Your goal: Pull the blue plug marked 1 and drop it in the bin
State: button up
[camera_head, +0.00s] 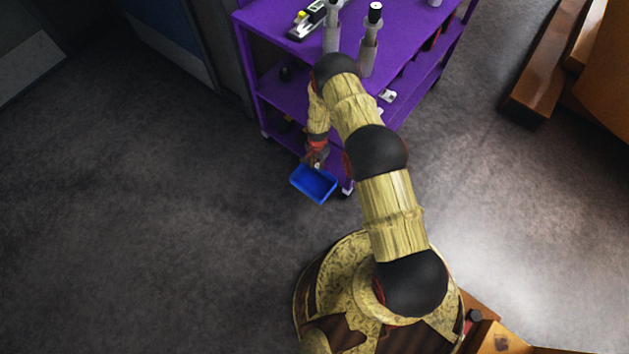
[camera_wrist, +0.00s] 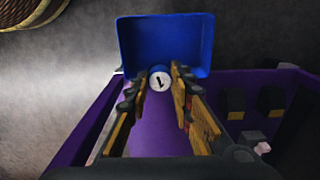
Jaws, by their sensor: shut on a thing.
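The blue plug marked 1 (camera_wrist: 161,79) has a pale round face with a dark "1" and a blue rim. My gripper (camera_wrist: 158,74) is shut on it, with the plug between the fingertips in the wrist view. The blue bin (camera_wrist: 167,35) is open and lies just beyond the fingertips there. In the head view my gripper (camera_head: 317,158) hangs right at the far edge of the bin (camera_head: 314,184), beside the cart. I cannot tell whether the plug is fully over the bin's opening.
A purple shelved cart (camera_head: 280,55) stands behind the bin, with bottles and tools on top. The cart's purple surface (camera_wrist: 160,125) also shows below the fingers in the wrist view. Brown wooden boxes (camera_head: 545,75) stand at the upper right. The floor (camera_head: 130,210) at left is clear.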

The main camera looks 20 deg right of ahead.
jog(key=shift+f+b, duration=1.35)
jog(key=shift+f, duration=1.6)
jog(key=o, duration=1)
notch_tip(320, 180, up, 12)
